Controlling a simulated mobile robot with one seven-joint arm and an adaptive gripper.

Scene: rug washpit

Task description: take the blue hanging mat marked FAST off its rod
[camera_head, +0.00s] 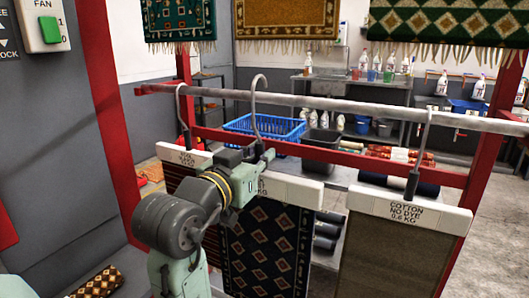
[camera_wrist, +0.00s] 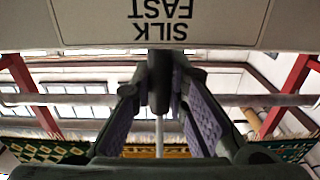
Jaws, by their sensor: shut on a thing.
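The dark blue mat (camera_head: 262,250) with tan diamonds hangs in the middle from a white clamp bar (camera_head: 298,189). In the wrist view the bar's label (camera_wrist: 160,12) reads SILK FAST, upside down. My gripper (camera_head: 262,158) is at the top of this bar. In the wrist view its fingers (camera_wrist: 160,85) are shut on the dark hanger stem (camera_wrist: 160,62). The metal hook (camera_head: 257,88) arches higher above the rod (camera_head: 335,103) than its neighbours; I cannot tell whether it touches the rod. My arm hides the bar's left part and the mat's left edge.
A mat (camera_head: 390,255) labelled COTTON NO DYE hangs close on the right. Another labelled bar (camera_head: 180,155) hangs close on the left. Red posts (camera_head: 108,100) frame the rod. Behind are a blue basket (camera_head: 265,128), rolled mats and bottles on benches.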

